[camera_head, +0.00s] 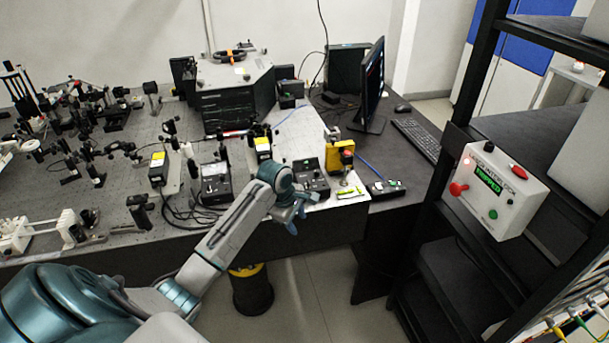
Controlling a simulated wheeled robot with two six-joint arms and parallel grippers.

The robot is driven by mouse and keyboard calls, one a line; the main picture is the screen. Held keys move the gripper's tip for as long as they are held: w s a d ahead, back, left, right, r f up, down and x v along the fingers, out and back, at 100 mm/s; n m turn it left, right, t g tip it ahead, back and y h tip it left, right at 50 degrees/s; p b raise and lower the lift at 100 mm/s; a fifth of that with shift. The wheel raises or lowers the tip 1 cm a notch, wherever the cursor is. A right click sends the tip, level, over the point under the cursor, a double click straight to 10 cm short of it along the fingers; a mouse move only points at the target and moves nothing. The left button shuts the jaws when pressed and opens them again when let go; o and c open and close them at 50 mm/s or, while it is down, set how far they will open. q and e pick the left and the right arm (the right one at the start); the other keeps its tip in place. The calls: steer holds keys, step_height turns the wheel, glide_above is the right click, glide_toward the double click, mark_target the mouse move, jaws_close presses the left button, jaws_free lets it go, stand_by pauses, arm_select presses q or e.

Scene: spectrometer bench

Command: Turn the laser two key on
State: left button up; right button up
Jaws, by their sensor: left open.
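My left arm reaches from the lower left to the front edge of the optical bench. My left gripper (297,212) is at that edge, open, with nothing seen between its fingers. Just beyond it on the bench is a black control box with knobs (311,178). Another black box with a pale meter face (214,184) stands to its left, behind my forearm. I cannot tell which box carries the laser two key; no key can be made out at this size. My right gripper is not in view.
Optics mounts crowd the bench's left. A white box with a green display (497,190) hangs on the black rack at right. A monitor (370,85) stands behind.

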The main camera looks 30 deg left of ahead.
mark_target(307, 181)
arm_select(q)
steer(key=w+a+r+n, duration=0.2)
steer(key=r+n, duration=0.1)
steer(key=r, duration=0.2)
steer(key=w+a+r+n, duration=0.2)
steer(key=r, duration=0.4)
steer(key=w+a+r+n+h+p, duration=0.1)
steer(key=w+a+r+n, duration=0.1)
steer(key=r, duration=0.3)
steer(key=shift+w+a+r+n, duration=0.25)
steer(key=shift+w+n, duration=0.3)
steer(key=shift+n, duration=0.25)
steer(key=shift+w+f, duration=0.1)
steer(key=p+x, duration=0.3)
steer(key=x, duration=0.6)
steer(key=shift+w+d, duration=0.15)
steer(key=shift+w, duration=0.05)
steer(key=shift+w+d+f, duration=0.1)
steer(key=shift+f, duration=0.45)
steer(key=shift+t, duration=0.3)
steer(key=shift+c, duration=0.2)
jaws_close()
